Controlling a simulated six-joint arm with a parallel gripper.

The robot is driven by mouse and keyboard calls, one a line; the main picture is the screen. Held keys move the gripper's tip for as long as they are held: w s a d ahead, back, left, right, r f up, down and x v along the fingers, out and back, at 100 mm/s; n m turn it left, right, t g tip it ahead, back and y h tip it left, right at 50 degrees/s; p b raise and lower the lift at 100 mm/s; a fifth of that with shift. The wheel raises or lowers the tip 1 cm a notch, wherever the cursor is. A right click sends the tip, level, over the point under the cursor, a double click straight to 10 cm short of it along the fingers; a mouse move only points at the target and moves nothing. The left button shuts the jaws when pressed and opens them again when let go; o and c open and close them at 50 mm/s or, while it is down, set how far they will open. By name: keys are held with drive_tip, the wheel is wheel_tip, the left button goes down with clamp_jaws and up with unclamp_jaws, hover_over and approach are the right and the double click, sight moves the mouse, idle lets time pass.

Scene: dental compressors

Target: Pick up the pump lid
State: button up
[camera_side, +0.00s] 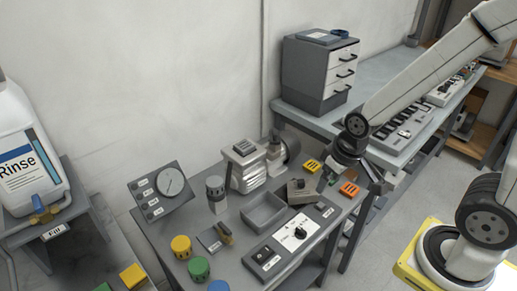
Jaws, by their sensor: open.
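The pump (248,170) is a light grey ribbed block standing near the back of the grey worktable. A small dark-topped piece (244,147) sits on top of it; I cannot tell for certain that this is the pump lid. Another low grey block with a dark knob (301,192) sits right of the open tray. My gripper (328,180) is open and points down over the table's right end, right of the pump and close to the grey block. The fingertips are small and dark here, and I see nothing held between them.
Orange slotted pieces (349,189) and a yellow one (312,166) lie close to my gripper. A grey tray (264,212), a switch panel (298,234), a gauge panel (160,192) and colored caps (181,246) fill much of the table. A drawer unit (319,70) stands behind.

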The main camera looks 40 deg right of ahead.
drive_tip(key=m+t+y, duration=0.1)
drive_tip(key=m+y, duration=0.9)
drive_tip(key=m, duration=1.3)
approach(302, 188)
drive_tip(key=s+a+r, duration=0.1)
drive_tip(key=a, duration=0.1)
drive_tip(key=s+a, duration=0.1)
drive_tip(key=a, duration=0.1)
drive_tip(key=s+a+r, duration=0.1)
drive_tip(key=a, duration=0.2)
drive_tip(key=shift+s+r, duration=0.3)
drive_tip(key=shift+r, duration=0.05)
drive_tip(key=d+f+m+t, duration=0.1)
drive_tip(key=d+m+t, duration=0.1)
drive_tip(key=w+d+f+m+t, duration=0.1)
drive_tip(key=d, duration=0.1)
drive_tip(key=d+f+m+t, duration=0.1)
drive_tip(key=d+m+t, duration=0.1)
drive_tip(key=shift+w+d+f+m+t, duration=0.1)
drive_tip(key=shift+w+f+m+t, duration=0.2)
drive_tip(key=shift+f, duration=0.1)
drive_tip(key=shift+x, duration=3.9)
